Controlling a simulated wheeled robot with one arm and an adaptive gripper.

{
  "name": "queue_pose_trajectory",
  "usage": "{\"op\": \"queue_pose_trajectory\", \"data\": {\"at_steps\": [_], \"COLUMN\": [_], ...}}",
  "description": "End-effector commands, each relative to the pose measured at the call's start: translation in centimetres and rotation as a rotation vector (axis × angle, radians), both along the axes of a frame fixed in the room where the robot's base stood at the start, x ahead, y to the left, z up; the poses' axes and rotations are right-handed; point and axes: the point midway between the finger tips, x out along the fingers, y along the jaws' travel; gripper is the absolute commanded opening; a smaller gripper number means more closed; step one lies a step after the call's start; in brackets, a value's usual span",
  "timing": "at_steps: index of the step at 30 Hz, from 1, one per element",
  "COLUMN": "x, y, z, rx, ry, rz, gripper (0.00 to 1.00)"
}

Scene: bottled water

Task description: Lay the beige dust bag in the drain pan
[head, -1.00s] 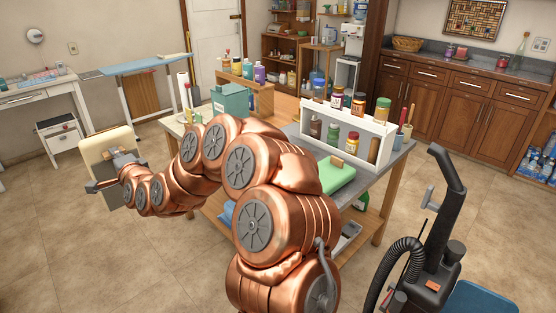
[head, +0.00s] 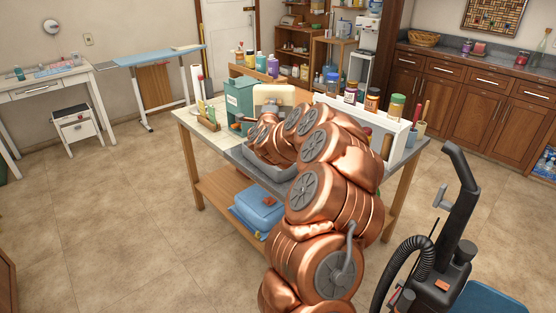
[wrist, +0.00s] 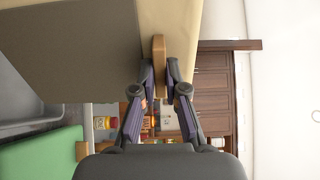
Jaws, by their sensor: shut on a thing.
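The beige dust bag (head: 272,94) is held up over the workbench, near the teal box in the head view. In the wrist view the bag (wrist: 185,25) fills the upper left, one side in shade, with a tan tab between the fingers. My gripper (wrist: 159,72) is shut on this tab; in the head view the gripper (head: 262,112) is partly hidden by my arm. The grey drain pan (head: 276,171) sits on the bench, below the bag and partly covered by my arm. Its grey wall also shows at the wrist view's left (wrist: 30,127).
The teal box (head: 239,97) stands on the bench just left of the bag. A white rack (head: 395,132) with several bottles is to the right. A green item (wrist: 40,155) shows in the wrist view. A vacuum cleaner (head: 455,215) stands at right.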

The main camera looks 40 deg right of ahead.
Motion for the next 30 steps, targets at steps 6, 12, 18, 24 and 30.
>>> {"op": "queue_pose_trajectory", "data": {"at_steps": [6, 12, 18, 24, 30], "x": [-1.5, -1.5, -1.5, -1.5, -1.5], "y": [-2.4, -2.4, -2.3, -2.4, -2.4], "z": [-0.5, -3.6, -5.6, -6.3, -8.1], "rx": [0.001, 0.003, 0.004, 0.001, 0.001], "ry": [0.004, 0.009, 0.005, 0.004, 0.004], "rz": [-0.048, -0.048, -0.046, -0.048, -0.048], "gripper": [0.0, 0.0, 0.0, 0.0, 0.0]}}
